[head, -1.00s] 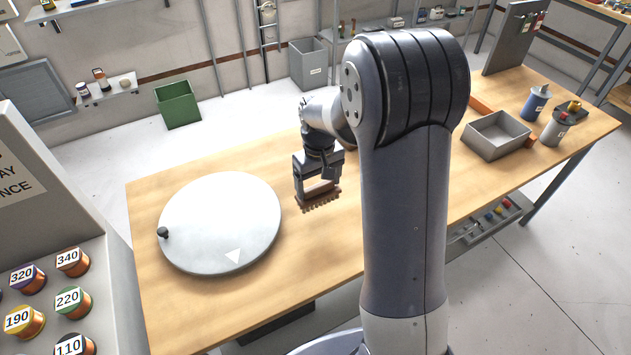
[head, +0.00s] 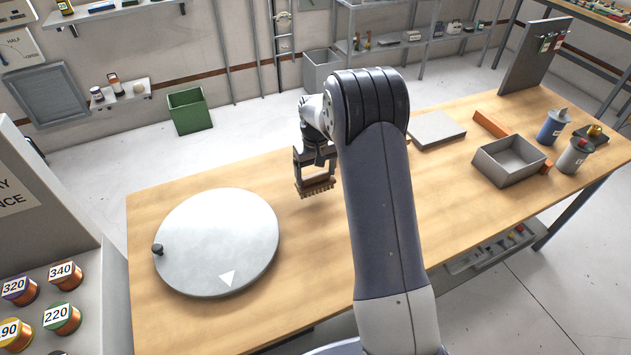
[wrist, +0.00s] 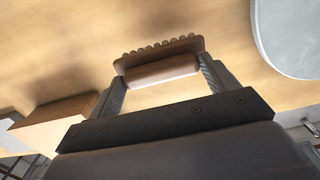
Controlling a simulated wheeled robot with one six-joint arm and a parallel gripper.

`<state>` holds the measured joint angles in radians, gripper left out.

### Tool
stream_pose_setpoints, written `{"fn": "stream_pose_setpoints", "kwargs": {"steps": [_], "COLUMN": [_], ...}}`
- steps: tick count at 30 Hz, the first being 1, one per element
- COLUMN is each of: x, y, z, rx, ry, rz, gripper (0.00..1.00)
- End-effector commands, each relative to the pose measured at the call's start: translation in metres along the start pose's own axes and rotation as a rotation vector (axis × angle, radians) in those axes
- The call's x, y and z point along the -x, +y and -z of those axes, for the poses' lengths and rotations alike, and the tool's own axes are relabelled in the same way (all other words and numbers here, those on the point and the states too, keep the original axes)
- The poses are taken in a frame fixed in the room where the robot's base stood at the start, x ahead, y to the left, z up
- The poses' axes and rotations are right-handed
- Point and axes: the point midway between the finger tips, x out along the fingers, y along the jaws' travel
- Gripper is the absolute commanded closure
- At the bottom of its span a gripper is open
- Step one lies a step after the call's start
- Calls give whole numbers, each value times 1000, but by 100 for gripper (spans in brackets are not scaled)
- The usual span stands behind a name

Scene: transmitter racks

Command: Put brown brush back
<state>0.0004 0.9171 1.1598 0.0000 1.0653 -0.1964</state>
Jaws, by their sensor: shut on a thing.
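The brown brush (head: 317,188) hangs from my gripper (head: 315,174), bristles down, above the wooden table (head: 170,325). In the wrist view my gripper (wrist: 161,82) is shut on the brush's rounded handle, and the brush (wrist: 160,52) shows its toothed bristle edge away from the jaws. The brush appears held clear of the tabletop, to the right of the grey round disc (head: 215,240).
A grey open box (head: 509,160), an orange bar (head: 492,123), a flat grey plate (head: 437,130) and bottles (head: 554,126) stand on the table's right part. A brown block (wrist: 50,124) shows in the wrist view. Bare tabletop lies around the disc.

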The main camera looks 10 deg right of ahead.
Motion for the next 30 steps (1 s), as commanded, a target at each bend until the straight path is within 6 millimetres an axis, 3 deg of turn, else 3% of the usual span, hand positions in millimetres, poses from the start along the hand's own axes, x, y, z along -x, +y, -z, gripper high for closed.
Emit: {"fn": "stream_pose_setpoints", "kwargs": {"steps": [10,21,22,28,30], "x": [-37,-44,-43,-42,-42], "y": [0,0,0,0,0], "z": [0,0,0,0,0], "rx": [0,0,0,0,0], "ry": [-1,1,1,1,1], "rz": [0,0,0,0,0], "gripper": [40,40,16,0,0]}}
